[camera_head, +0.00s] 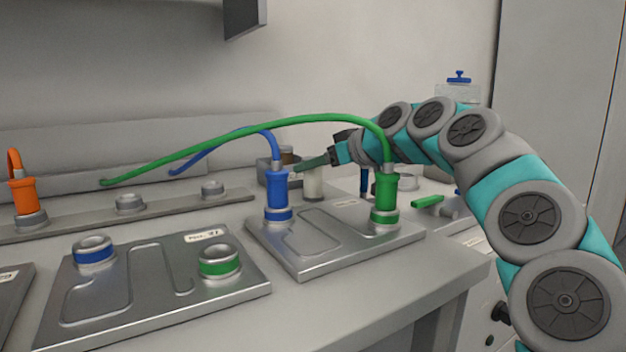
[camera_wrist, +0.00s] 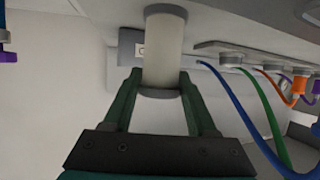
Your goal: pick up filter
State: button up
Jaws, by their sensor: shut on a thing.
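The filter is a pale, translucent cylinder with grey end caps. In the wrist view the filter (camera_wrist: 163,48) stands between the two green fingers of my gripper (camera_wrist: 159,76), which are shut on it near one end cap. In the head view the filter (camera_head: 314,185) is upright behind the right metal plate, below the fingertips of my gripper (camera_head: 312,163). The plate and hoses partly crowd it there. I cannot tell whether its base touches the bench.
A green hose (camera_head: 250,137) arches in front of my gripper to a green connector (camera_head: 384,200). A blue connector (camera_head: 277,194) stands on the same metal plate (camera_head: 335,240). A grey box (camera_head: 264,172) is just left of the filter. The wall is close behind.

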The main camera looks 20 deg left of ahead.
jog(key=shift+c, duration=1.4)
jog(key=shift+r, duration=0.1)
